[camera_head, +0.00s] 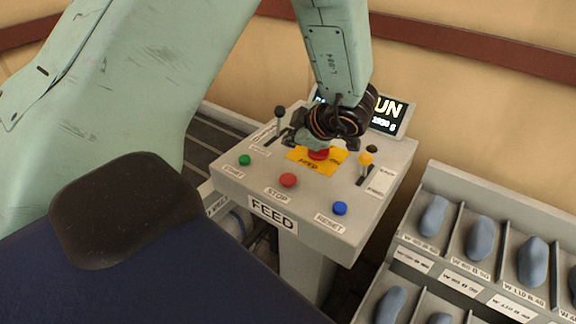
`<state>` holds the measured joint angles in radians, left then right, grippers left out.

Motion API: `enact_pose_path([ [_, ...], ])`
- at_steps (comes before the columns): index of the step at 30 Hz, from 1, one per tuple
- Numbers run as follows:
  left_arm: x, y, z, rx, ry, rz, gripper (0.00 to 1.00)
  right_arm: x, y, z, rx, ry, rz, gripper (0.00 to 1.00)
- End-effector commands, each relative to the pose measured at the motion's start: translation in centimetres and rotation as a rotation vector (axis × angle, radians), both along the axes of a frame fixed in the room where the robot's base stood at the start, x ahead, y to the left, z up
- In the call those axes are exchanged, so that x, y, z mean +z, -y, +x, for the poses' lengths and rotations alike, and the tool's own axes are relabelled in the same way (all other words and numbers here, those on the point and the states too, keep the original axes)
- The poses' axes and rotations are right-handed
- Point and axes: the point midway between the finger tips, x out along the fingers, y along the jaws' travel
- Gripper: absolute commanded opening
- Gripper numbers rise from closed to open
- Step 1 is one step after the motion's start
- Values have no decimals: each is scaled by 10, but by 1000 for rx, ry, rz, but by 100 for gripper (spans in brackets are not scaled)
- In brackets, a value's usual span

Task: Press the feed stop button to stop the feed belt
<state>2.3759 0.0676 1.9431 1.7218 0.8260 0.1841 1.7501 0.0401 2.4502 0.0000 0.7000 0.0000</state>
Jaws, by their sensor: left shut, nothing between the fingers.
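The feed console (322,221) is a grey box on a post with a "FEED" label on its front. Its red stop button (288,180), labelled "STOP", sits at the front middle of the sloped top and is uncovered. My left gripper (318,145) is shut and empty. It is behind the stop button, over a larger red button (318,155) on a yellow plate (303,163). The gripper partly hides that button, and I cannot tell whether they touch. My right gripper is not in view.
A green button (245,160) and a blue button (340,208) flank the stop button. A black-knobbed lever (280,112) and a yellow-knobbed lever (366,159) rise from the console. A partly hidden display (390,113) shows "UN". A rack (451,189) of blue-grey pieces stands at right.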

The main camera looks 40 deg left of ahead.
Motion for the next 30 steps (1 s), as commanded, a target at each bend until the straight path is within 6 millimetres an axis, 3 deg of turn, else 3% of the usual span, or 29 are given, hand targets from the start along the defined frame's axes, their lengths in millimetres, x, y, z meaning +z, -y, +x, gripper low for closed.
enact_pose_path([
  [23,-64,-4,1,1,0,-2,0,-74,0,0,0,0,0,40],
  [30,-86,-4,1,1,-1,0,0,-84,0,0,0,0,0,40],
])
